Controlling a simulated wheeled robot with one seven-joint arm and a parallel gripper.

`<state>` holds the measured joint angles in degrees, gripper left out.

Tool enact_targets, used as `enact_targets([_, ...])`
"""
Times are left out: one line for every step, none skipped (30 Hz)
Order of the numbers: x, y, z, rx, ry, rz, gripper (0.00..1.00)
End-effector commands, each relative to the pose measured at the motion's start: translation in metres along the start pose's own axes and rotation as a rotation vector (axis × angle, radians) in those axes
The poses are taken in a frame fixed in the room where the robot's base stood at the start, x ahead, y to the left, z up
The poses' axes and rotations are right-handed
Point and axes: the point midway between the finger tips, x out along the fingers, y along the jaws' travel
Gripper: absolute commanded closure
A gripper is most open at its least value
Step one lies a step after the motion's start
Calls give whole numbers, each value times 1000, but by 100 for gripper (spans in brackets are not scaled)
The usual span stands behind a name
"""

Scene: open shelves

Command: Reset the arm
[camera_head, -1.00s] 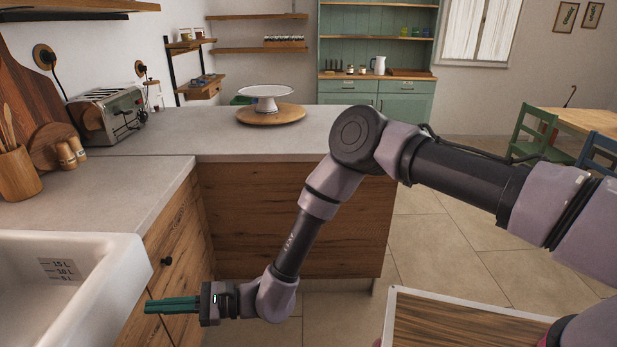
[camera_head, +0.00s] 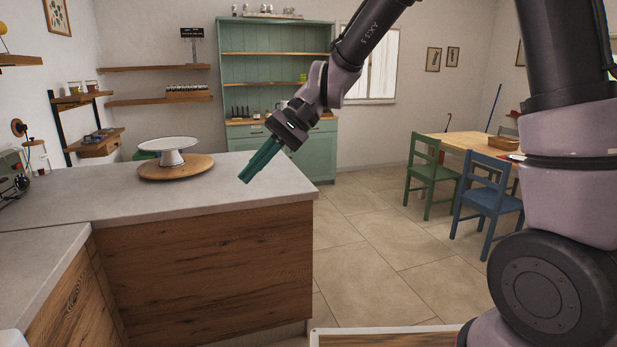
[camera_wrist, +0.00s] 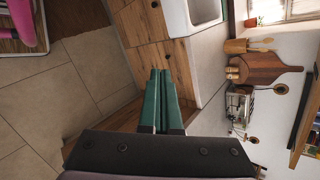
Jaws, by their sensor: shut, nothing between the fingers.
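My gripper (camera_head: 248,176) is in the middle of the head view, in the air in front of the counter's right end as seen from the camera. Its green fingers are together and hold nothing. They point down and to the left. The fingers also show side by side in the wrist view (camera_wrist: 160,78), with nothing between them. My arm is raised, with its upper links at the right of the head view.
The counter (camera_head: 130,205) carries a white cake stand (camera_head: 172,158) on a round board. A green cabinet (camera_head: 275,60) stands behind. A blue chair (camera_head: 488,205) and green chair (camera_head: 432,180) stand at a wooden table. The sink (camera_wrist: 200,10) shows in the wrist view. Floor is clear beyond the counter.

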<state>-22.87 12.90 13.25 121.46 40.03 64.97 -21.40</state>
Motion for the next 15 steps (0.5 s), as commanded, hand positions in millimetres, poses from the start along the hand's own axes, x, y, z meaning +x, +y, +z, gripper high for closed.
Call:
enact_targets([-30,10,2,-13,74,23,100])
enact_targets([-44,16,3,-16,113,40,100])
enact_targets([-64,25,5,-21,166,61,100])
enact_targets([-78,33,7,-22,205,78,100])
enact_targets([-93,40,10,-25,246,93,100])
enact_targets([-111,50,14,-23,298,114,100])
enact_targets([-125,58,17,-24,340,130,100])
enact_targets([-138,65,21,-23,380,145,100])
enact_targets([-155,76,26,-20,435,165,100])
enact_targets([-168,84,31,-16,475,180,100])
enact_targets([-180,92,36,-15,518,195,100])
enact_targets([-196,103,43,-7,571,214,100])
enact_targets([-207,111,49,-3,613,228,100])
enact_targets([-218,119,55,2,654,242,100])
enact_targets([-232,130,63,10,708,260,100])
